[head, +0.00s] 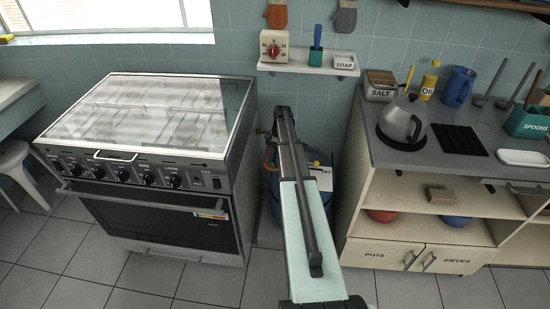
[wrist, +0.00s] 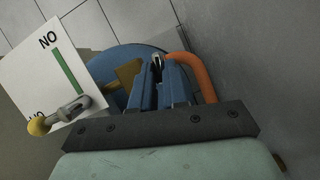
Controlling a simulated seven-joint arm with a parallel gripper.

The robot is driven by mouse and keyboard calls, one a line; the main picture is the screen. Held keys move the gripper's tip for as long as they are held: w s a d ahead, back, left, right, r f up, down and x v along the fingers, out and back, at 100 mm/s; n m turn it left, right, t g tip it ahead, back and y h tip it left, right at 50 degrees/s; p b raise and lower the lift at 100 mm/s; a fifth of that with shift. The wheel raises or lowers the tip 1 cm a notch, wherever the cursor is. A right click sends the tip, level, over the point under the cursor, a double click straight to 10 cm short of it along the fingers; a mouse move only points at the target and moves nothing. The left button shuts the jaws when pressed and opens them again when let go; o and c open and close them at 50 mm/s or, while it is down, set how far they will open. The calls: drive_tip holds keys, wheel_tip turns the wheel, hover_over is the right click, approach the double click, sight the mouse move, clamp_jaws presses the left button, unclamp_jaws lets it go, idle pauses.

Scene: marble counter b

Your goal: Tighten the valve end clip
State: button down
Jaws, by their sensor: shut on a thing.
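In the wrist view my gripper's blue fingers (wrist: 158,82) are close together, shut on a small light metal piece (wrist: 156,62) at their tips, which looks like part of the valve end clip. Most of the clip is hidden by the fingers. The orange hose (wrist: 205,78) curves beside the fingers on the right. A brass-coloured part (wrist: 127,73) is left of the fingers, above the blue gas cylinder (wrist: 112,58).
A white card (wrist: 42,75) with a green bar and a yellow-knobbed lever (wrist: 62,115) stand left of the fingers. A grey wall (wrist: 265,70) is close on the right. The stove (head: 150,160) and the cabinet (head: 385,215) flank the narrow gap where my arm reaches down.

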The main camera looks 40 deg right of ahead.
drive_tip(key=m, duration=0.2)
drive_tip(key=m+t, duration=0.1)
drive_tip(key=m, duration=0.1)
drive_tip(key=m+t, duration=0.1)
drive_tip(key=m, duration=0.1)
drive_tip(key=shift+s+d+y, duration=0.1)
drive_tip(key=shift+s+y, duration=0.2)
drive_tip(key=shift+s, duration=0.1)
drive_tip(key=m+t, duration=0.1)
drive_tip(key=m, duration=0.1)
drive_tip(key=m+t, duration=0.1)
drive_tip(key=m, duration=0.3)
drive_tip(key=shift+s+m+t+h, duration=0.3)
drive_tip(key=shift+s+t+h, duration=0.05)
drive_tip(key=shift+t+h, duration=0.05)
drive_tip(key=m, duration=0.2)
drive_tip(key=m+t+h, duration=0.1)
drive_tip(key=m, duration=0.1)
drive_tip(key=m+h, duration=0.1)
drive_tip(key=m, duration=0.1)
drive_tip(key=shift+s+a+m, duration=0.25)
drive_tip(key=shift+a+m, duration=0.05)
drive_tip(key=shift+a, duration=0.1)
drive_tip(key=m+h, duration=0.1)
drive_tip(key=m, duration=0.3)
drive_tip(key=shift+a+m+t+h, duration=0.2)
drive_tip(key=shift+m+t+h, duration=0.2)
drive_tip(key=shift+m, duration=0.3)
